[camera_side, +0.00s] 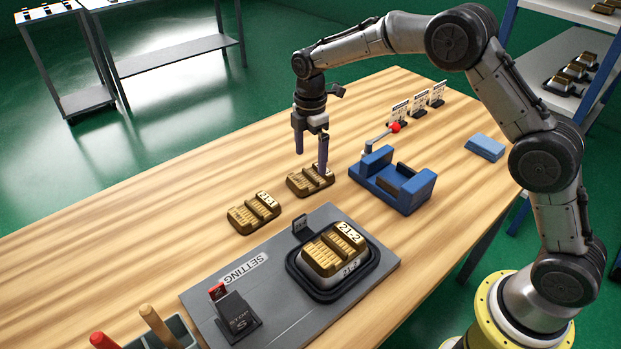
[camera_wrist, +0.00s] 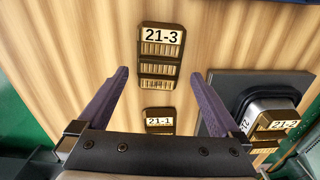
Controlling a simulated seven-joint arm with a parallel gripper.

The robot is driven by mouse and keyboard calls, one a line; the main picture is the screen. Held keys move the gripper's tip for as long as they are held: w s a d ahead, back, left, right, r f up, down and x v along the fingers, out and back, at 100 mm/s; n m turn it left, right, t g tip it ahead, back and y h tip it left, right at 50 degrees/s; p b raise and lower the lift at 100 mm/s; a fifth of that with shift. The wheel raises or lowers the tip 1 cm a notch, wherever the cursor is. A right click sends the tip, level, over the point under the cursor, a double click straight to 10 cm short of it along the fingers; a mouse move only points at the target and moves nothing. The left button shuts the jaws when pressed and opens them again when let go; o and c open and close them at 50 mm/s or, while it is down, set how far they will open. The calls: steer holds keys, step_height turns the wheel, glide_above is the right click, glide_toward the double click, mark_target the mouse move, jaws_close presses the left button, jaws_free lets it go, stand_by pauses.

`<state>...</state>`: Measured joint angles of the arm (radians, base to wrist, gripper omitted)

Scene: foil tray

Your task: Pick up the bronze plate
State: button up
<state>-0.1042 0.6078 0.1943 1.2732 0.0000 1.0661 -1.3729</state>
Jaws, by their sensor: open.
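My gripper (camera_side: 311,162) is open and empty, pointing down over a bronze plate (camera_side: 304,183) on the wooden table. In the wrist view my gripper (camera_wrist: 160,73) has this plate, labelled 21-3 (camera_wrist: 160,57), between and just beyond its fingertips. One finger partly covers the plate in the side view, and I cannot tell whether it touches. A second bronze plate, labelled 21-1 (camera_side: 253,213), lies nearer the front left; it also shows lower in the wrist view (camera_wrist: 159,121). A third, labelled 21-2 (camera_side: 334,246), sits on a block on the grey setting board.
The grey setting board (camera_side: 290,295) carries a black stop block (camera_side: 238,317). A blue fixture (camera_side: 395,183) with a red-knobbed lever stands right of my gripper. The table's left side is clear.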

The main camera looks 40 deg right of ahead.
mark_target(310, 175)
steer(key=shift+d+f, duration=0.1)
steer(key=shift+f, duration=2.6)
steer(key=shift+c, duration=0.3)
steer(key=c, duration=1.4)
steer(key=shift+w+r, duration=0.1)
steer(key=shift+r, duration=0.05)
jaws_close()
